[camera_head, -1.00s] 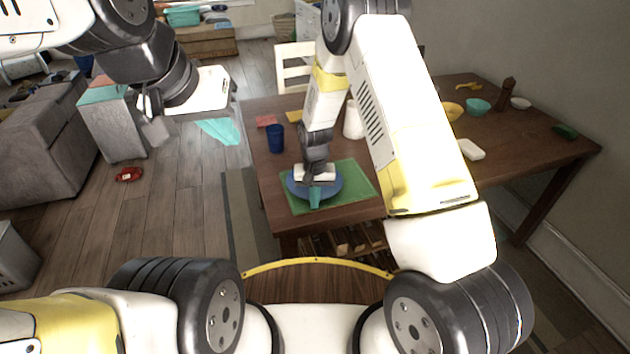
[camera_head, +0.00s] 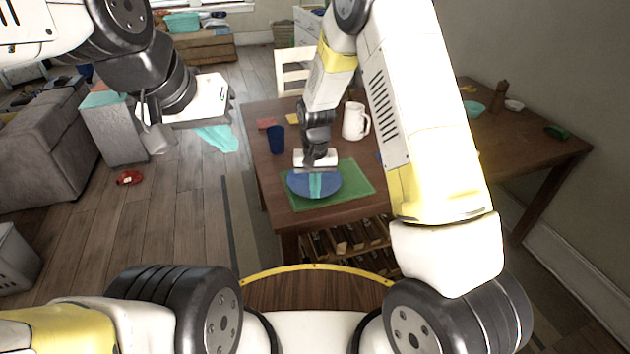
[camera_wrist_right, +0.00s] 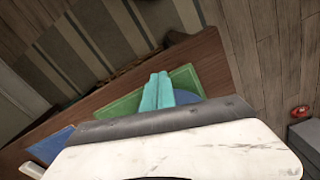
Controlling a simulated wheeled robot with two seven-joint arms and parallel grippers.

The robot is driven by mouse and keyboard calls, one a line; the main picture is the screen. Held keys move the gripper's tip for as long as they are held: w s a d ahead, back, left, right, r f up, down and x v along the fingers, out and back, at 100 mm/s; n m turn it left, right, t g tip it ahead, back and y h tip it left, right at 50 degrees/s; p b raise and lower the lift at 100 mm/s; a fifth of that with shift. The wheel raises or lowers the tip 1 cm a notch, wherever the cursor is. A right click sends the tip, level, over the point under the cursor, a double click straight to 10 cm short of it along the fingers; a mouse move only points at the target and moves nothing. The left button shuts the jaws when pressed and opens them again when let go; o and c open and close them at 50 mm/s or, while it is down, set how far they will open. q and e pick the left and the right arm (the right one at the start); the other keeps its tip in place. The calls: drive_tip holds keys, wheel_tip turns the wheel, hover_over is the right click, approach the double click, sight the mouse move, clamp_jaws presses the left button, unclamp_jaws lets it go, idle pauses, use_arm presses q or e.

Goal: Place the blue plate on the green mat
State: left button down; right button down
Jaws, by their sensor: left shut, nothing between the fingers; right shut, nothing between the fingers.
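The blue plate (camera_head: 299,184) lies flat on the green mat (camera_head: 357,183), toward the mat's left part, on the wooden table. My right gripper (camera_head: 317,190) is above the plate, pointing down, its teal fingers together and empty. The fingers cover the middle of the plate. In the right wrist view the shut fingers (camera_wrist_right: 158,88) hide part of the mat (camera_wrist_right: 122,105), and a piece of the plate (camera_wrist_right: 187,97) shows beside them. My left gripper (camera_head: 222,142) hangs over the floor left of the table, its teal fingers together and empty.
A dark blue cup (camera_head: 276,139) and a white pitcher (camera_head: 354,121) stand behind the mat. A teal bowl (camera_head: 474,107) and a pepper mill (camera_head: 507,92) are at the back right. A white chair (camera_head: 291,72) stands behind the table. My right forearm hides part of the tabletop.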

drive_tip(key=shift+r, duration=1.4)
